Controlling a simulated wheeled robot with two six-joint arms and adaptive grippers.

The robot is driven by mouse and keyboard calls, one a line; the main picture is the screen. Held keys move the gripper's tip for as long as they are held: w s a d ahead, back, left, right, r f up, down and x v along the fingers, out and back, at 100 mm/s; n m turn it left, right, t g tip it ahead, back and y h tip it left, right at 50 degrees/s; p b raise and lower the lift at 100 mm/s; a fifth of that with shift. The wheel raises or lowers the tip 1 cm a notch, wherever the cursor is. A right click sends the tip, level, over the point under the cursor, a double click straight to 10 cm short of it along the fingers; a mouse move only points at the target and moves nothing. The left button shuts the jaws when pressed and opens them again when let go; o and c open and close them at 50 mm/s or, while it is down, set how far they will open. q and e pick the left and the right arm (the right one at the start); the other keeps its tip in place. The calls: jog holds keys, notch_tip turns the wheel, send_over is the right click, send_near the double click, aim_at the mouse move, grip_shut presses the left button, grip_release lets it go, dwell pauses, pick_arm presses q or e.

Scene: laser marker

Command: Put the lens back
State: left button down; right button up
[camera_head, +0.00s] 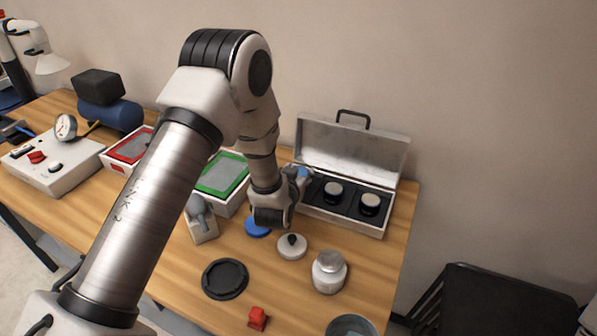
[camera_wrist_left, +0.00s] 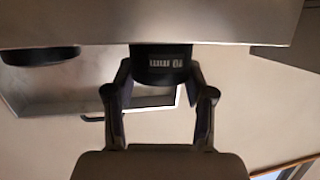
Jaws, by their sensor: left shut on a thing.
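A silver case (camera_head: 385,152) stands open at the back right of the table, with a dark insert. Two black lenses with pale tops, a middle one (camera_head: 333,189) and a right one (camera_head: 370,203), sit in it. My left gripper (camera_head: 301,184) is at the left end of the case. In the left wrist view its two fingers are shut on a black lens (camera_wrist_left: 162,65) with white lettering. The gripper mostly hides the case's left end in the head view, so I cannot tell whether the held lens touches the insert. My right gripper is not in view.
Near the case stand a blue disc (camera_head: 257,226), a white round piece with a dark knob (camera_head: 292,246) and a metal-lidded jar (camera_head: 329,271). A black ring dish (camera_head: 225,279) and a red block (camera_head: 258,318) lie in front. A green-rimmed tray (camera_head: 235,182) stands left.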

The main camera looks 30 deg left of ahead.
pick_arm(q)
jog(key=shift+f, duration=0.35)
jog(key=shift+c, duration=2)
grip_release()
jog(key=shift+r, duration=0.1)
jog(key=shift+r, duration=0.1)
jog(key=shift+r+p, duration=0.45)
jog(key=shift+r, duration=0.1)
jog(key=b+v, duration=0.2)
jog(key=v, duration=1)
jog(key=shift+f, duration=0.1)
